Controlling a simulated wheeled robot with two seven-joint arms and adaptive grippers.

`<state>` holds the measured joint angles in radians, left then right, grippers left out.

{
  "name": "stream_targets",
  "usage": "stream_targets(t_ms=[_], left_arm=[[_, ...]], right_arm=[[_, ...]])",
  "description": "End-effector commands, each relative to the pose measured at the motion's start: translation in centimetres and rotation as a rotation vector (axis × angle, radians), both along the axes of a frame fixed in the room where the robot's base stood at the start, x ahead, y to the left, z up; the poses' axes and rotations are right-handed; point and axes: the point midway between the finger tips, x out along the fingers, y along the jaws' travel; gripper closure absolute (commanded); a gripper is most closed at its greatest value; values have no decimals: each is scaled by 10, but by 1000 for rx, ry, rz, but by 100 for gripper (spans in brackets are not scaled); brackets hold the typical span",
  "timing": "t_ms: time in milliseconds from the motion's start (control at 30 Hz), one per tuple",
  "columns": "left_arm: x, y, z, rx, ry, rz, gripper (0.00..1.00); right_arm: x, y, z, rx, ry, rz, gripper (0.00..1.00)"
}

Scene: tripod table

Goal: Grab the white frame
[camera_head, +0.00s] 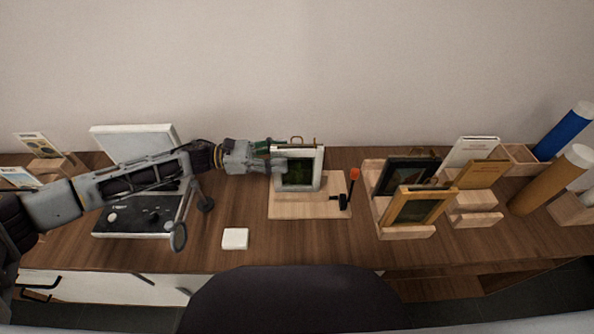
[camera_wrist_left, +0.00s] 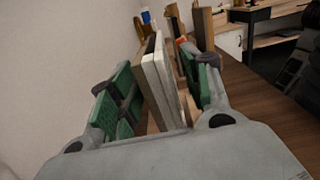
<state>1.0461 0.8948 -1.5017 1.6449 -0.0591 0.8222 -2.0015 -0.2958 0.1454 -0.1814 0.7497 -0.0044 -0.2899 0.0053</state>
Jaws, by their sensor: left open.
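The white frame (camera_head: 319,172) stands upright on a light wooden board (camera_head: 285,209) at the middle of the table, with a dark green picture inside it. My left gripper (camera_head: 281,157) reaches it from the left and is at the frame's left side. In the left wrist view the white frame (camera_wrist_left: 158,85) is seen edge-on between the green finger pads of my left gripper (camera_wrist_left: 165,92), which are apart. A gap shows on both sides of the frame, so the gripper is open around it. My right gripper is not in view.
A black and orange tool (camera_head: 347,190) stands on the board's right. Further right are wooden stands with a gold frame (camera_head: 419,207), a dark frame (camera_head: 405,176) and tubes (camera_head: 545,180). A white square (camera_head: 235,239) lies in front. An open white case (camera_head: 135,144) is under my left arm.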

Motion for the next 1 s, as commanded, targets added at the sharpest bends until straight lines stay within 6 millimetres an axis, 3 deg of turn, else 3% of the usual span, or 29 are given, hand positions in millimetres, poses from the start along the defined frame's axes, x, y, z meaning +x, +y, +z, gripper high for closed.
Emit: stream_targets(t_ms=[300, 700, 1000], left_arm=[[1, -15, 5, -1, -2, -3, 52], [1, -49, 7, 0, 0, -1, 52], [2, -52, 6, 0, 1, 1, 52]], right_arm=[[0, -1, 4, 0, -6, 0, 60], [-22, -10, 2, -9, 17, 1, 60], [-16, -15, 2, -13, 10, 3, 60]])
